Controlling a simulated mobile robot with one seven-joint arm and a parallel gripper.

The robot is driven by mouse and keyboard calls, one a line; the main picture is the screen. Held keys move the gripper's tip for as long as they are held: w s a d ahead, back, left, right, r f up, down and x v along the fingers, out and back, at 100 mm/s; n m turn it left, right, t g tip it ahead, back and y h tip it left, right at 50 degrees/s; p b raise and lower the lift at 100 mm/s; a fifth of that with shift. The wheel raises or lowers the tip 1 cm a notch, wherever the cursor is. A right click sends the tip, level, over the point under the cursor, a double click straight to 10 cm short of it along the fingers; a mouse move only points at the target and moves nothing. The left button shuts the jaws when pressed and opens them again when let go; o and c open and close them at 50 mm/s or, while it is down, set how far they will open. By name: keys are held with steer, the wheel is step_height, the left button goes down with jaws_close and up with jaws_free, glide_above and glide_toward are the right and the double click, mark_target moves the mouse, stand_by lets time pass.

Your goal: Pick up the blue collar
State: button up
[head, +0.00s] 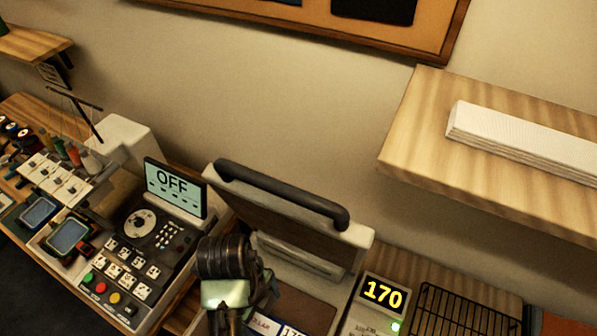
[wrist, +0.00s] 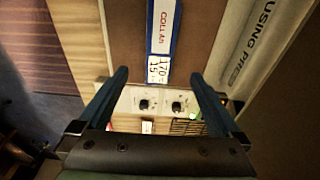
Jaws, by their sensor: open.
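I cannot make out a blue collar for certain in either view. A blue-edged white card (wrist: 163,35) marked "COLLAR" and "170 15" lies on the brown bed of the press (wrist: 200,30) in the wrist view. Part of this lettering also shows at the bottom of the head view (head: 262,323). My gripper (wrist: 160,74) is open, with its two fingers apart on either side of the card's lower end in the picture. In the head view my arm's end hides part of the press.
The press lid with its dark handle (head: 285,193) stands raised. A display reading "170" (head: 383,292) and a black rack (head: 466,312) are to its right. A machine with a screen reading "OFF" (head: 174,187) stands left. A wooden shelf (head: 420,130) with a white stack juts out upper right.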

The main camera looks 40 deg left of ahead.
steer(key=b, duration=0.3)
glide_above(274, 331)
steer(key=f, duration=0.6)
steer(key=shift+a+f, duration=0.3)
steer(key=shift+a, duration=0.05)
steer(key=shift+d+f+p, duration=0.2)
steer(key=shift+f+p, duration=0.65)
steer(key=shift+f, duration=2.15)
steer(key=c, duration=1.4)
steer(key=shift+r, duration=0.1)
steer(key=shift+c, duration=0.2)
